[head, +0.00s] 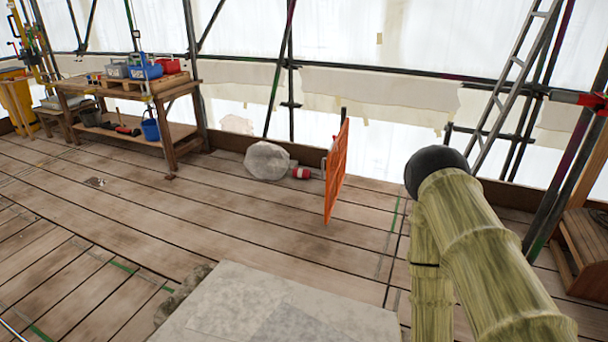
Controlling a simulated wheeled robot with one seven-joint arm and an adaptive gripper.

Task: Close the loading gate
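The loading gate is an orange panel (337,172) right of the middle of the head view. It stands upright and looks swung inward over the deck, seen at a steep angle. Its far edge is near a short dark post at the deck's edge. The deck edge to the right of it shows a gap, with pale sheeting behind. A latch on the gate is too small to make out. My gripper is not in view. A thick sleeved yellow-green limb with a black rounded end, probably my arm, fills the lower right.
A workbench (165,140) with boxes and tools stands at the back left. A pale wrapped bundle (267,161) and a red-and-white cylinder (301,173) lie left of the gate. A ladder (512,75) leans at right. A pale slab (270,305) fills the near middle. Planks left of the gate are mostly clear.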

